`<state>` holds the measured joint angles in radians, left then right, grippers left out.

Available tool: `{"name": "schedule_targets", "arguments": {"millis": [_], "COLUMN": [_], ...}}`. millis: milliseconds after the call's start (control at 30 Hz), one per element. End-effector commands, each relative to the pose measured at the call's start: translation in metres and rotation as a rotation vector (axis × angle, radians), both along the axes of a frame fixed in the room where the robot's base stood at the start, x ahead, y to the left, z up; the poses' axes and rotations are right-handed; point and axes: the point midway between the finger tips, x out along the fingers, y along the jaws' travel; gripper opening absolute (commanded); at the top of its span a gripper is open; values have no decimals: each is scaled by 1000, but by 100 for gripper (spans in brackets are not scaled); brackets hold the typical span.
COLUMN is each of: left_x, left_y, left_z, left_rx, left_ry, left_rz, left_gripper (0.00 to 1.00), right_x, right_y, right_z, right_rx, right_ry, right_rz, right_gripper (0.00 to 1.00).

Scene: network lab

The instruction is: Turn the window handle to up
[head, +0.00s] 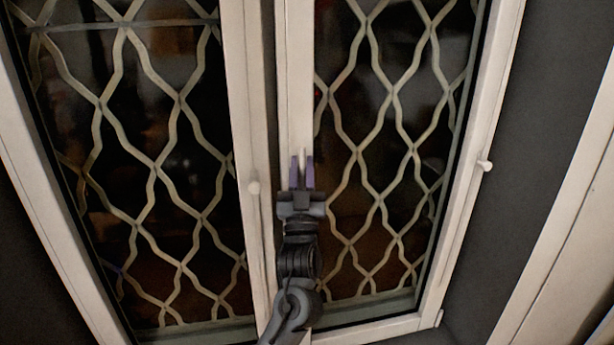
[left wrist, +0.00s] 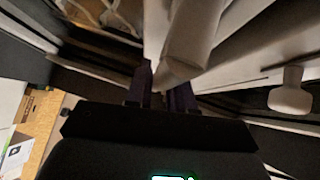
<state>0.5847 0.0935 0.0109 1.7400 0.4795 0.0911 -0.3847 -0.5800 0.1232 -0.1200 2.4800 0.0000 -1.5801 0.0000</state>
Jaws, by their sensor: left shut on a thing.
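The window handle (head: 302,158) is a slim white piece at the middle frame of the window. In the head view, only a short length of it shows, running upright between and just above my fingertips. In the left wrist view, the pale handle (left wrist: 190,45) runs down to the space between my dark fingers. My left gripper (head: 302,174) is shut on the handle, with one purple finger on each side. The left wrist view shows the same gripper (left wrist: 164,92) from behind. My gripper hides the rest of the handle in the head view. My right gripper is not in view.
A wavy metal lattice (head: 180,100) covers the dark panes. The left wrist view shows a wooden surface (left wrist: 42,128) at lower left.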

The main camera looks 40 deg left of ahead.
Motion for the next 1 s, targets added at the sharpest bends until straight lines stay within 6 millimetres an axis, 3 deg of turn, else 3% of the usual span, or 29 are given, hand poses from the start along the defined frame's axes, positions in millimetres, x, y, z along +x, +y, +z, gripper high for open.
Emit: {"name": "schedule_targets", "arguments": {"millis": [600,633,733,1000], "left_x": [-3,-3,-3,-3], "left_y": [3,3,3,2], "left_z": [1,1,1,0], "left_rx": [-30,-30,-29,-28], "left_ry": [-37,-37,-36,-34], "left_rz": [3,3,3,1], "left_gripper": [0,26,41,43], "right_x": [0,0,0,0], "right_y": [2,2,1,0], "right_z": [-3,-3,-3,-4], "right_rx": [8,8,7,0], "right_ry": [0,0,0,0], "right_rz": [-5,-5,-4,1], "right_gripper": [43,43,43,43]}}
